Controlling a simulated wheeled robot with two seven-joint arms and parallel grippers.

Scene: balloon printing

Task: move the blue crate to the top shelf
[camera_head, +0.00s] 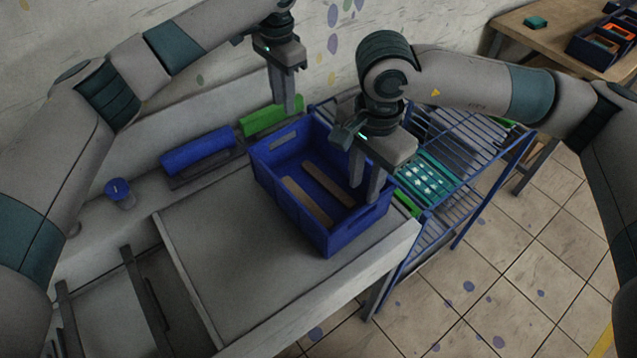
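The blue crate (330,240) stands upright on the grey table, with two brown strips on its floor.
A small blue-topped cup (119,192) stands at the left. The table left of the crate is clear. A wooden table (545,30) with bins is at the far right.

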